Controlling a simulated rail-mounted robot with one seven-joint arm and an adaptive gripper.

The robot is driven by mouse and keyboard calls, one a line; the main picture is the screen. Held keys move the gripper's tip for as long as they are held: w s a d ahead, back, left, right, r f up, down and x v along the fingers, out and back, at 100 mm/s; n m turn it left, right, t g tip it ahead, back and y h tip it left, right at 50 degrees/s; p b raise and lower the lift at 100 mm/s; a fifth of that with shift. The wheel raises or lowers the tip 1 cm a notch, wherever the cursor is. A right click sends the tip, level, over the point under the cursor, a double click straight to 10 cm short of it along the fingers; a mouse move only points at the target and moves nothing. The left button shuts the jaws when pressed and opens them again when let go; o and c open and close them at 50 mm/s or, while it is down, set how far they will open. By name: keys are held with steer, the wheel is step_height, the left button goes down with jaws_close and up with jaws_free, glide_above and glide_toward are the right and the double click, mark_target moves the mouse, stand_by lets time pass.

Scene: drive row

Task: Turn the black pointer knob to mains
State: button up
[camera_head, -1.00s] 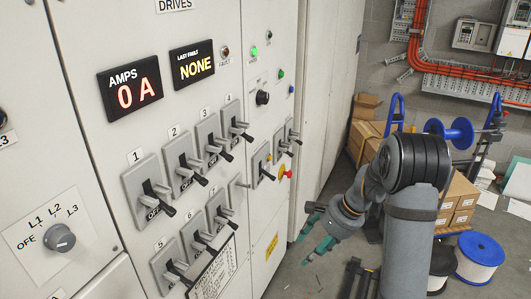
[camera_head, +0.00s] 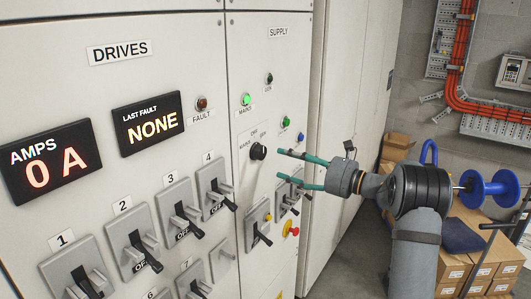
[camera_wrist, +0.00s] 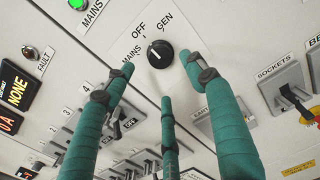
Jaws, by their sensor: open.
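The black pointer knob (camera_head: 258,151) is on the supply panel, with mains, off and gen labels around it. In the wrist view the knob (camera_wrist: 160,54) shows a white mark pointing up-left, roughly toward the OFF label (camera_wrist: 138,31). The MAINS label (camera_wrist: 131,57) is to its left and the GEN label (camera_wrist: 165,22) above. My gripper (camera_head: 279,164) has its teal fingers spread, just right of the knob in the head view. In the wrist view the open fingers (camera_wrist: 160,72) point toward the panel, with the knob beyond and between the outer tips. I see no contact.
A green lit mains lamp (camera_head: 246,99) is above the knob. Sockets switches (camera_head: 259,221) and a red button (camera_head: 292,230) are below. Numbered lever switches (camera_head: 180,216) are to the left. Boxes (camera_head: 470,265) and a blue spool (camera_head: 488,188) stand behind my arm.

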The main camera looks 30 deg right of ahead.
mark_target(263, 154)
steer(key=p+x, duration=0.3)
steer(key=x, duration=0.4)
steer(key=shift+w+a+r, duration=0.1)
steer(key=shift+w+r, duration=0.05)
steer(key=shift+w, duration=0.05)
steer(key=shift+w+a+p, duration=0.2)
steer(key=shift+w+p, duration=0.2)
steer(key=shift+w, duration=0.15)
steer(key=shift+c, duration=0.5)
steer(key=shift+f, duration=0.25)
steer(key=c, duration=1.1)
steer(key=shift+o, duration=0.2)
